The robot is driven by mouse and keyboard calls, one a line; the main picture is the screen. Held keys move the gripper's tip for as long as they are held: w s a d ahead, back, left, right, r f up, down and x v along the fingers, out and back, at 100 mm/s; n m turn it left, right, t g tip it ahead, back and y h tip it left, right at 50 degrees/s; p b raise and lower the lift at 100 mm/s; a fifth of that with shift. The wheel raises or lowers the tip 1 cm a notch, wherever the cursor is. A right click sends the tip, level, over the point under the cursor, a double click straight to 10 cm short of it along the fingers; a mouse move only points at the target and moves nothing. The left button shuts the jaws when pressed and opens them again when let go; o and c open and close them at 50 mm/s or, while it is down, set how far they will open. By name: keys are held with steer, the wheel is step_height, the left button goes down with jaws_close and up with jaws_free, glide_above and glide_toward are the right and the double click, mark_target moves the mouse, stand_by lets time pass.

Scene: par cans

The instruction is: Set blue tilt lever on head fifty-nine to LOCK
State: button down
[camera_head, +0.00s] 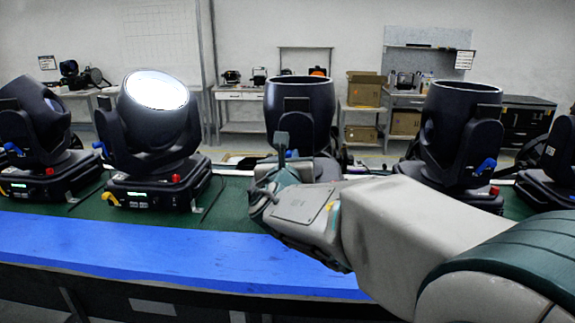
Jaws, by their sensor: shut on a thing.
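The middle moving head (301,100) stands upright, its dark barrel opening up, right behind my gripper. No head number can be read in this view. A small piece of its blue tilt lever (291,154) shows beside the fingers. My gripper (280,148) is at the front of this head, shut on the lever; the contact itself is mostly hidden. My gripper and forearm hide the lower yoke and base of the head, and any LOCK marking.
Other heads stand in the row: a lit tilted one (155,110) and a dark one (35,125) at left, an upright one (455,130) and a partly cut-off one (560,160) at right. The bench's blue front edge (150,250) is clear. Cables lie between bases.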

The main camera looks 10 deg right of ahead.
mark_target(304, 153)
steer(key=d+m+b, duration=0.1)
steer(key=m+b, duration=0.2)
steer(key=b, duration=0.1)
steer(key=d+m+b, duration=0.1)
steer(key=m+b, duration=0.3)
steer(key=b, duration=0.1)
steer(key=s+d+m+b, duration=0.1)
steer(key=m+b, duration=0.2)
steer(key=b, duration=0.2)
steer(key=shift+f+m, duration=0.2)
steer(key=shift+m, duration=0.1)
steer(key=shift+b, duration=0.35)
steer(key=c, duration=1.4)
jaws_free()
